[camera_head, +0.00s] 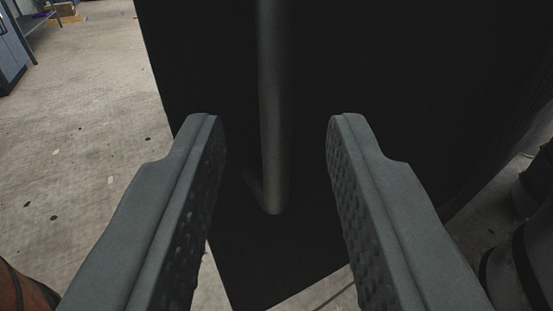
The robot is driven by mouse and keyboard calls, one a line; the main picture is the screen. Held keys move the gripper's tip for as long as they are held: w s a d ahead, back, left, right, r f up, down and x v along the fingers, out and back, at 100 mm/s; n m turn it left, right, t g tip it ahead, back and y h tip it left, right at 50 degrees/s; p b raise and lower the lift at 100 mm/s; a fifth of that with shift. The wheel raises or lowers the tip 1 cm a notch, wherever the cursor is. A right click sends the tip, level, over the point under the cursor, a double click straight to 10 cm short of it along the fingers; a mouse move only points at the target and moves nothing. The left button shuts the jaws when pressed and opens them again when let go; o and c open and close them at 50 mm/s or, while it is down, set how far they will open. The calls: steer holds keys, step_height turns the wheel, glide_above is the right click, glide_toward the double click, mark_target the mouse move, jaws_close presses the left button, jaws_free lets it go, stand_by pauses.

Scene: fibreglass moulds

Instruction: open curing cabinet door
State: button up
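A black cabinet door (420,70) fills the middle and right of the view. A grey vertical bar handle (273,110) stands on it, with its lower end in view and its top cut off by the picture's upper edge. My gripper (272,130) is open, one finger to the left of the handle and one to the right. A gap shows between each finger and the bar. I cannot tell how far the fingertips are from the door.
Speckled concrete floor (80,130) lies clear to the left. A grey-blue cabinet (10,50) stands at the far upper left. A rounded reddish object (22,290) is at the lower left corner. Dark rounded containers (525,255) stand at the lower right.

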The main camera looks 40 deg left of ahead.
steer(key=shift+v, duration=2.95)
